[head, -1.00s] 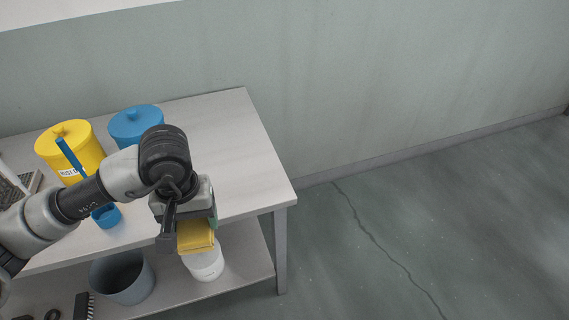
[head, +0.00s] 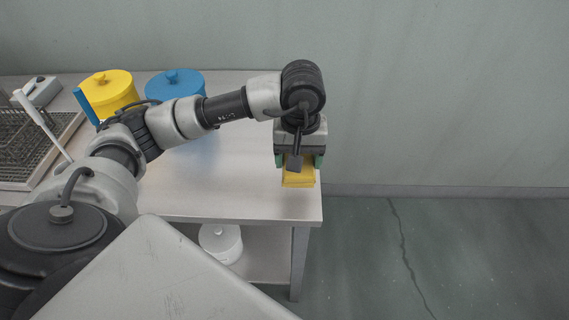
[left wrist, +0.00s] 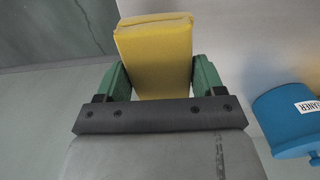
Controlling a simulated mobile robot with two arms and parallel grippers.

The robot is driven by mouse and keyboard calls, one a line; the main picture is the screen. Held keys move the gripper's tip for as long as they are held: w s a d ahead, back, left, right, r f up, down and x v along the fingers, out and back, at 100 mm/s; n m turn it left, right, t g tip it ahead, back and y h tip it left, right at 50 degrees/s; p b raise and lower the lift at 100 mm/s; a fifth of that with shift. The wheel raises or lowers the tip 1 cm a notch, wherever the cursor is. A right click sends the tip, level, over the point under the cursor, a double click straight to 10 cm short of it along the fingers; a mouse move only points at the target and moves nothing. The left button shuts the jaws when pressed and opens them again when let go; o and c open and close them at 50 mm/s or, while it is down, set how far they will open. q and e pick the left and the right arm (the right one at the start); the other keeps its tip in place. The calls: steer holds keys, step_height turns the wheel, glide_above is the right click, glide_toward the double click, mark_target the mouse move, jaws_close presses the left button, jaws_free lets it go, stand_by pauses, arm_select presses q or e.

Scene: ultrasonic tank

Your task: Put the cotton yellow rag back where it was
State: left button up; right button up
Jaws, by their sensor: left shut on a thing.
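The yellow rag (head: 299,178) is a folded block in my left gripper (head: 300,165), near the right end of the table in the head view. In the left wrist view the rag (left wrist: 155,55) sits between the two green fingers of the left gripper (left wrist: 160,80), which are shut on it. The rag appears above the tabletop's right part; whether it touches the surface I cannot tell. My right gripper is in neither view.
The table (head: 240,205) is bare around the rag. A yellow lidded canister (head: 110,90) and a blue one (head: 175,84) stand at the back left. A wire rack (head: 30,140) is at far left. A white lidded tub (head: 221,242) stands on the lower shelf.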

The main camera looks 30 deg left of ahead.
arm_select(q)
steer(key=a+f, duration=0.1)
steer(key=w+a+f, duration=0.1)
steer(key=a, duration=0.1)
steer(key=a+f, duration=0.1)
steer(key=shift+w+a, duration=0.25)
steer(key=shift+a, duration=0.15)
steer(key=shift+w+a+f, duration=0.15)
steer(key=shift+a+f, duration=0.2)
steer(key=shift+a, duration=0.05)
step_height(320, 180, down, 4)
steer(key=shift+r+p, duration=0.1)
steer(key=shift+p, duration=0.35)
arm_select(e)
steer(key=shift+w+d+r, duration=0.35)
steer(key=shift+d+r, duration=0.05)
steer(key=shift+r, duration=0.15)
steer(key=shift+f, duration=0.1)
arm_select(q)
steer(key=shift+f, duration=0.25)
steer(key=o, duration=0.9)
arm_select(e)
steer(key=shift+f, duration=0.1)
arm_select(q)
steer(key=shift+r, duration=0.2)
